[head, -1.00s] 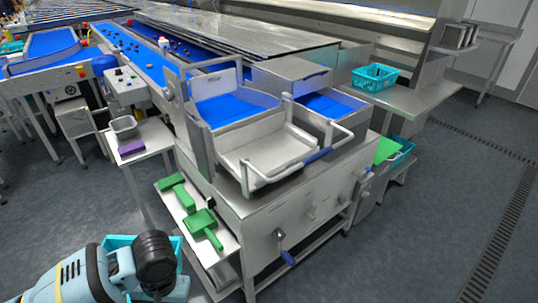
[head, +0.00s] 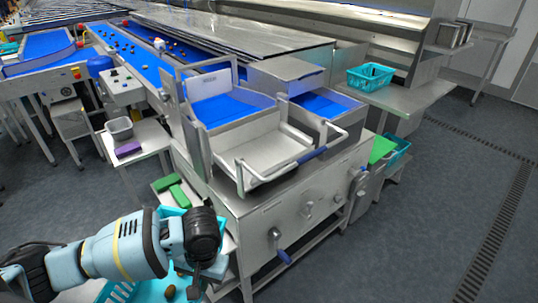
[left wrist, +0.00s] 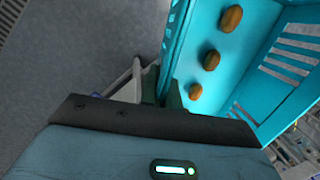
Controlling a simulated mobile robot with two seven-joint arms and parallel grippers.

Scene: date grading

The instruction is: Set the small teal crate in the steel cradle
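The small teal crate (head: 150,291) is at the lower left of the head view, partly hidden behind my left arm. Several brown dates lie inside. In the left wrist view the crate (left wrist: 255,65) fills the upper right, with one wall running down between the fingers. My left gripper (head: 195,280) appears shut on that wall; its fingertips (left wrist: 172,92) are partly hidden. The steel cradle (head: 262,152), a shallow tray with raised side rails, is empty at the middle of the head view, up and right of the crate. My right gripper is out of view.
A second teal crate (head: 370,77) stands on a steel shelf at the right. Green scoops (head: 172,187) lie on a low shelf below the cradle. A small side table (head: 140,140) holds a grey tub and a purple block. Floor is clear at the right.

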